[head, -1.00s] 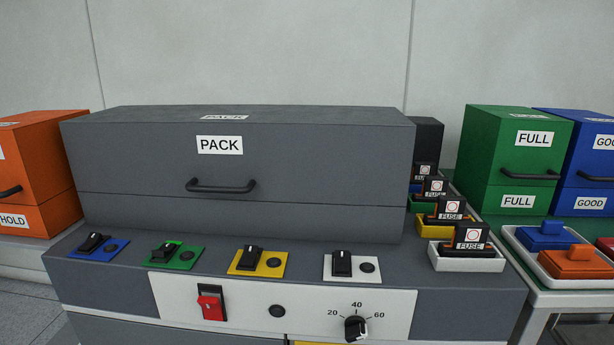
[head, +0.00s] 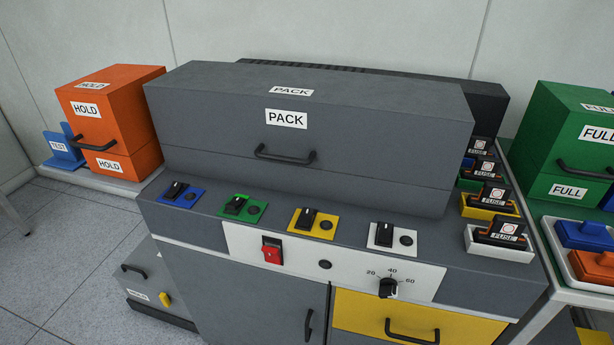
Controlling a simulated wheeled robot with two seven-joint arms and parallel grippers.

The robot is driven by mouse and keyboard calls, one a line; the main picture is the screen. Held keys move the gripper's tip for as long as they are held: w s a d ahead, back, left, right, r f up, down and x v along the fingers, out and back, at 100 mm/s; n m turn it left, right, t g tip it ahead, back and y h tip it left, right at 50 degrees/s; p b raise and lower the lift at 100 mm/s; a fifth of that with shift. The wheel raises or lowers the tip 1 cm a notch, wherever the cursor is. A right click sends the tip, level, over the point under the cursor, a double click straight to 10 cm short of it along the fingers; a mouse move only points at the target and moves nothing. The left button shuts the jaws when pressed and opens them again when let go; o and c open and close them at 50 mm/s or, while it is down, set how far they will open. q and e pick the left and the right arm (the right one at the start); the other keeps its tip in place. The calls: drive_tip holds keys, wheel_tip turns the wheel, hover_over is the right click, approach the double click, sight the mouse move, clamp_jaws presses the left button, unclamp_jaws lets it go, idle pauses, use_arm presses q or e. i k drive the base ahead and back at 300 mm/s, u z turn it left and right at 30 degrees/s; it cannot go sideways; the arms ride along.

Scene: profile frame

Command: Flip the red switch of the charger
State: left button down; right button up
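The charger (head: 190,262) is a grey cabinet with a large grey PACK box (head: 220,125) on top. Its red switch (head: 271,253) sits in a black frame at the left of the white front panel (head: 345,268). A dark round lamp (head: 325,264) and a black dial (head: 389,288) marked 20, 40, 60 are to its right. Nothing covers the switch. Neither of my grippers is in view.
Black toggles stand on blue (head: 190,200), green (head: 255,212), yellow (head: 322,231) and white (head: 394,248) plates above the panel. Fuses line the right side. An orange HOLD box (head: 135,110) is at left, a green FULL box (head: 560,120) at right. Open floor (head: 70,240) lies at left.

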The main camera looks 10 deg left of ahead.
sight(272, 256)
drive_tip(key=k, duration=0.5)
drive_tip(key=z, duration=1.15)
drive_tip(key=i, duration=0.7)
drive_tip(key=u, duration=1.65)
